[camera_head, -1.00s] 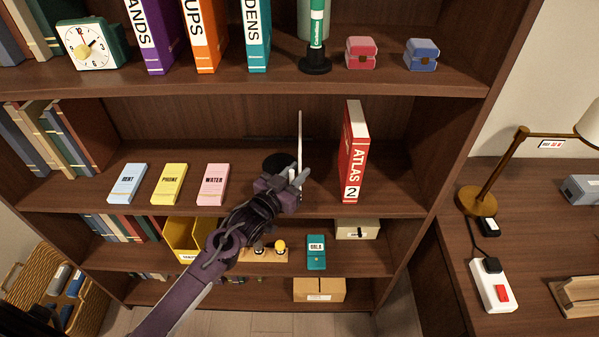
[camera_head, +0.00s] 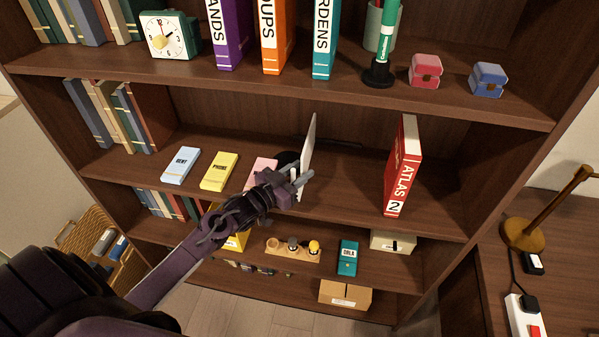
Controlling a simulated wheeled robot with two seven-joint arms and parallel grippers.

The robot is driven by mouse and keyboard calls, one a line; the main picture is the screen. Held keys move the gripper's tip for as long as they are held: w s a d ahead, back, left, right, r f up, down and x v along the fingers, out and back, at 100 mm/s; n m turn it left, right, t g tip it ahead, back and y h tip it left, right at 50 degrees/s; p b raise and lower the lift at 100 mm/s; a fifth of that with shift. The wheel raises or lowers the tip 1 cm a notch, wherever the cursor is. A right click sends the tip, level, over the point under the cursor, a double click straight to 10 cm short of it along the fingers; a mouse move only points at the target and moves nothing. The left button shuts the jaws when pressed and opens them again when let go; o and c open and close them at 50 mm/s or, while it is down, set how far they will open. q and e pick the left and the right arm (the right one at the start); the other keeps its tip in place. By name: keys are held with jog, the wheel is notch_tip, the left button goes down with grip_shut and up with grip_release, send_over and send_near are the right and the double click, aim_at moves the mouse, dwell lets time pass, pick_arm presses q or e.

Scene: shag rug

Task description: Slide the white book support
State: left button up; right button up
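The white book support (camera_head: 309,150) is a thin upright plate on the middle shelf, with a dark round shape at its foot. It stands between the pink WATER box (camera_head: 263,171) and the red ATLAS book (camera_head: 403,168), much nearer the pink box. My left gripper (camera_head: 303,179) is at the lower front edge of the plate, overlapping it in view. Its fingers are small and partly merged with the plate, so I cannot tell whether they grip it or only touch it. The gripper also covers part of the pink box. My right gripper is not in view.
A blue RENT box (camera_head: 181,165) and a yellow PHONE box (camera_head: 219,171) lie left of the pink box. The shelf (camera_head: 350,190) is bare between the support and the ATLAS book. The shelf above holds a clock (camera_head: 169,36) and binders.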

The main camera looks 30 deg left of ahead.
pick_arm(q)
jog(key=shift+b+v, duration=0.45)
jog(key=shift+v, duration=3.5)
